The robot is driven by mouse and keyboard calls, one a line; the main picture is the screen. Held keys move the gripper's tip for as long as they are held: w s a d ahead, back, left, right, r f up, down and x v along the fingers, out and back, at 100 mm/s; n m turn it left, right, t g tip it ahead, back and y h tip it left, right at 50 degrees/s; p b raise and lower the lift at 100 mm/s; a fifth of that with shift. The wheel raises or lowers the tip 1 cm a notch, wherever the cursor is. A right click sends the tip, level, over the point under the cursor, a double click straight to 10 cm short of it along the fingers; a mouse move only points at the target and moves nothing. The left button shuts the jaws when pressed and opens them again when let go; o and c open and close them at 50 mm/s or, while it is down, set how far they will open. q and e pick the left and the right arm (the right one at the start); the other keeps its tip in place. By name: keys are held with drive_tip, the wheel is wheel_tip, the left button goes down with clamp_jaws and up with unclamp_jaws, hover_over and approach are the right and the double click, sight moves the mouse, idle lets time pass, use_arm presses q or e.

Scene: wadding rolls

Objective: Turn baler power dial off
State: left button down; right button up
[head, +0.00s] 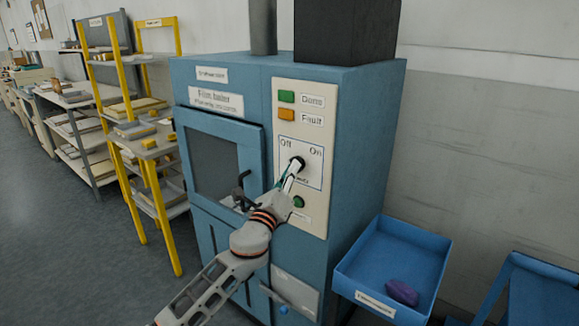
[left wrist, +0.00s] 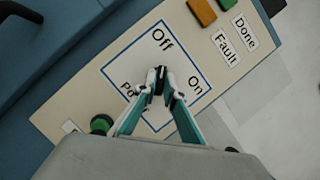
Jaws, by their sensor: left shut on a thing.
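The blue baler (head: 364,150) stands in the middle of the head view, with a cream control panel (head: 316,215) on its front. The dark power dial (head: 299,161) sits on a blue-framed white plate marked Off at left and On at right. My left gripper (head: 293,172) is shut on the dial. In the left wrist view, the fingertips (left wrist: 160,80) close around the small dark dial (left wrist: 158,83), between the Off and On labels. The fingers hide most of the dial, so I cannot tell its exact setting. My right gripper is not in view.
Above the dial are a green Done lamp (head: 286,96) and an orange Fault lamp (head: 287,115). A green button (head: 298,202) is below. A blue tray (head: 362,264) with a purple roll (head: 402,292) stands at right. Yellow-framed shelves (head: 120,110) stand at left.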

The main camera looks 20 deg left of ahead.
use_arm(q)
drive_tip(key=shift+r+n+y+p, duration=0.15)
drive_tip(key=shift+n+y+p, duration=0.2)
drive_tip(key=shift+n, duration=0.45)
drive_tip(key=c, duration=2.1)
unclamp_jaws()
drive_tip(key=shift+c, duration=0.2)
drive_tip(key=v, duration=1.2)
drive_tip(key=shift+r, duration=0.1)
